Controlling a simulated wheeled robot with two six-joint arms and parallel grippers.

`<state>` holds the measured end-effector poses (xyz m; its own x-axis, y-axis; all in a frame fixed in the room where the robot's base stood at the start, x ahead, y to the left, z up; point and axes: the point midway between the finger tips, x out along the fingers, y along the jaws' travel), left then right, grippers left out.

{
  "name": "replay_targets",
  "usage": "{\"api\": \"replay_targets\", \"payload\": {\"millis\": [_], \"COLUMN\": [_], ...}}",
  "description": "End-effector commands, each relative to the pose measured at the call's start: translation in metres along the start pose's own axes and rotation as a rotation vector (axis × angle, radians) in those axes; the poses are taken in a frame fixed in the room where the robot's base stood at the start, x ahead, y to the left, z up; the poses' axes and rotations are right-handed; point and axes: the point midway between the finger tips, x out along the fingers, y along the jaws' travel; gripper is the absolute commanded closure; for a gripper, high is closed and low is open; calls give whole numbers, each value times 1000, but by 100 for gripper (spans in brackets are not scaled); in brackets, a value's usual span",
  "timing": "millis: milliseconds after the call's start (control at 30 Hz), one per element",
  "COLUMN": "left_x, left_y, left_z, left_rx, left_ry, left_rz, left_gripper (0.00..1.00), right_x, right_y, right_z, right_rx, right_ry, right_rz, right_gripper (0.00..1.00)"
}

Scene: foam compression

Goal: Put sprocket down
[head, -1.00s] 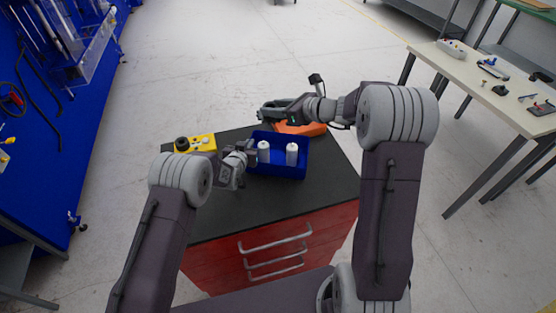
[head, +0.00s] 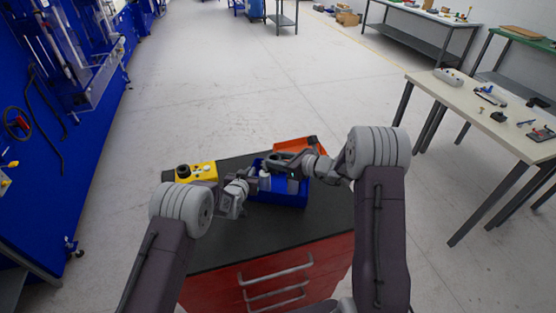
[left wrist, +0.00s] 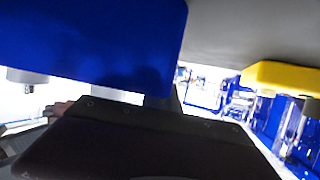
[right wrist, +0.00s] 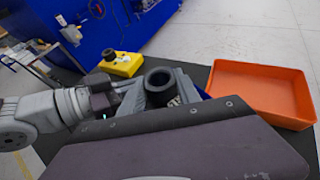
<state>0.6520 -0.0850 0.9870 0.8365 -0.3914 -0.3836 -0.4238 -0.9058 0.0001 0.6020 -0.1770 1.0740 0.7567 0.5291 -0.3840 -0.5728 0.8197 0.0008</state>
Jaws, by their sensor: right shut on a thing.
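My right gripper (head: 284,166) is over the back of the blue bin (head: 282,198). In the right wrist view, the right gripper (right wrist: 163,92) is shut on a dark, round, hollow part (right wrist: 159,80), which I take for the sprocket. No teeth can be made out on it. My left gripper (head: 250,178) is at the bin's left side, where its fingers are too small to read. In the left wrist view a blue wall of the bin (left wrist: 90,40) fills the upper left, and the left fingertips are hidden.
An orange tray (right wrist: 258,88), apparently empty, lies at the back right of the dark tabletop (head: 235,240). A yellow box with a black knob (head: 205,172) stands at the back left. The front tabletop is clear.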

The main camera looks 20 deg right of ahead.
Motion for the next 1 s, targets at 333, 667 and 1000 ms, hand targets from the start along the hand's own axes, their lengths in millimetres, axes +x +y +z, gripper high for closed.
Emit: {"api": "replay_targets", "payload": {"millis": [333,667,1000], "left_x": [0,0,0], "left_y": [0,0,0], "left_z": [-1,-1,-1], "left_rx": [0,0,0], "left_ry": [1,2,2], "left_rz": [0,0,0], "left_gripper": [100,100,100], "right_x": [2,4,4], "right_y": [0,0,0], "right_z": [-5,-11,-8], "right_rx": [0,0,-1], "right_ry": [-2,0,0], "right_rz": [0,0,0], "right_gripper": [100,41,39]}}
